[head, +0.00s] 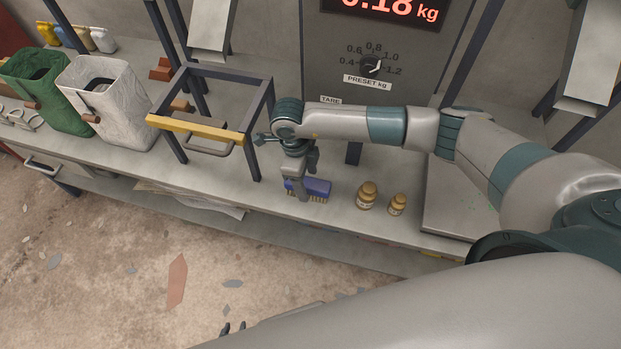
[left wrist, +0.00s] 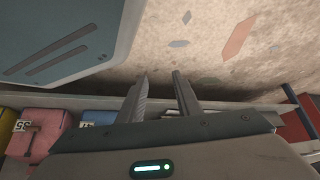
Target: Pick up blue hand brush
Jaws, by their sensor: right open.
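The blue hand brush (head: 319,187) with tan bristles lies on the bench near its front edge. My right gripper (head: 306,180) points down over the left part of the brush, with one finger in front of it and the other behind. It is open; I cannot tell whether a finger touches the brush.
Two brown jars (head: 367,196) stand right of the brush. A dark frame with a yellow bar (head: 200,128) stands to its left, beside a white bag (head: 105,105) and a green bag (head: 48,90). A scale display (head: 390,10) is behind. The bench front near the brush is clear.

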